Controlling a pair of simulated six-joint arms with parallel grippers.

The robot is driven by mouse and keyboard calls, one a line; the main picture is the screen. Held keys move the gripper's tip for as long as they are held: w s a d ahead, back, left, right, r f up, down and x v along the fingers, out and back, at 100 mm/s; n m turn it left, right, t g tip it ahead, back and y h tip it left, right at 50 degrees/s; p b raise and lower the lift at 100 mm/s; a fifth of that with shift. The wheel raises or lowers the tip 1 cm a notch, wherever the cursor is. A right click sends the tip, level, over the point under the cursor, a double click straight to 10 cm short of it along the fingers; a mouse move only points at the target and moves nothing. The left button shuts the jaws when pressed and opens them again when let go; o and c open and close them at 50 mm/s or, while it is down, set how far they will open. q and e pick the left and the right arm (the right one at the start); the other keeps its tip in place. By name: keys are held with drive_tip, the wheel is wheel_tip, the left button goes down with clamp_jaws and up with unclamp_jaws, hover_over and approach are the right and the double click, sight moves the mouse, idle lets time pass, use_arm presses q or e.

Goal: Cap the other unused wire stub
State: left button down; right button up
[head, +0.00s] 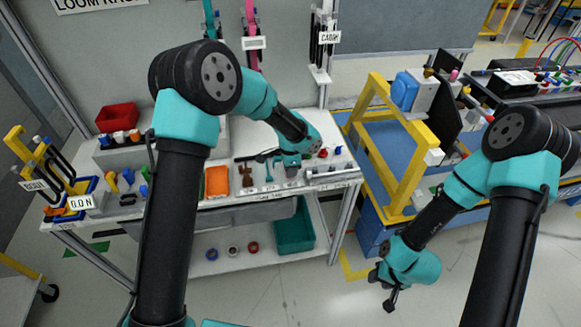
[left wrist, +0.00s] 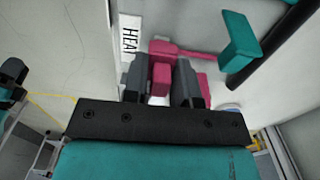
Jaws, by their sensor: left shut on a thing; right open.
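My left gripper (head: 291,172) is low over the right part of the workbench top. In the left wrist view this gripper (left wrist: 161,88) is shut on a pink thing (left wrist: 161,79), with more pink around and behind the fingers. In the head view the arm hides the pink thing. My right gripper (head: 389,293) is open and empty, over the floor in front of the yellow frame. The dashboard module (head: 443,100) stands on that frame at the right, with small coloured parts along its edge. I cannot make out a wire stub or a cap for certain.
The workbench (head: 225,195) holds an orange tray (head: 217,181), a red bin (head: 118,117) and small coloured parts. A teal tool (left wrist: 240,42) lies close to the left gripper. The yellow frame (head: 378,150) stands right of the bench. The floor before it is clear.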

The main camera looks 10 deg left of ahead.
use_arm(q)
drive_tip(key=shift+f, duration=0.8)
drive_tip(key=c, duration=0.8)
unclamp_jaws()
drive_tip(key=shift+r, duration=0.1)
wheel_tip(320, 180, up, 17)
drive_tip(key=shift+r, duration=0.1)
idle(0.7)
